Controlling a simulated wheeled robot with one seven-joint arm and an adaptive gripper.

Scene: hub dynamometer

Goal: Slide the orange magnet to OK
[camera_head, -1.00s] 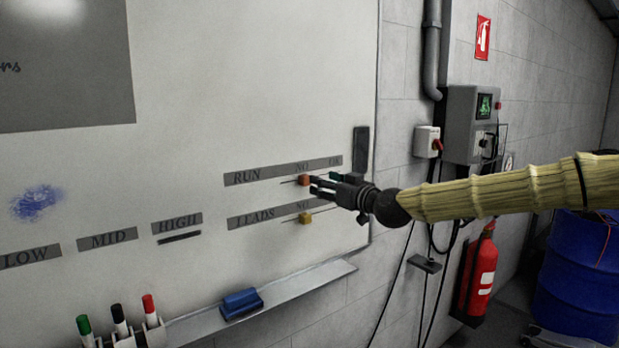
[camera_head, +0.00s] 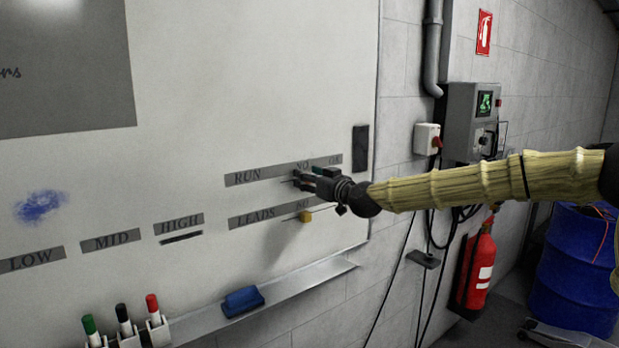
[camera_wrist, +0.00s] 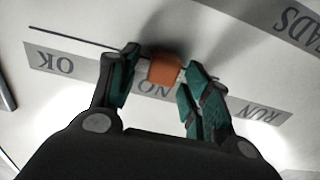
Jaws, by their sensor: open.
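The orange magnet (camera_wrist: 164,70) shows in the wrist view between the two fingertips of my gripper (camera_wrist: 161,76), on a thin dark line by the NO label (camera_wrist: 155,88). The OK label (camera_wrist: 62,63) lies to the left along the same strip in the wrist view. In the head view my gripper (camera_head: 298,181) is at the RUN row and hides the magnet. The OK label (camera_head: 334,159) is up and right of the fingertips there.
A yellow magnet (camera_head: 305,216) sits on the LEADS row (camera_head: 256,216) just below my gripper. A marker ledge (camera_head: 300,288) with a blue eraser (camera_head: 242,301) runs along the whiteboard's bottom. A grey control box (camera_head: 471,120) is on the wall to the right.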

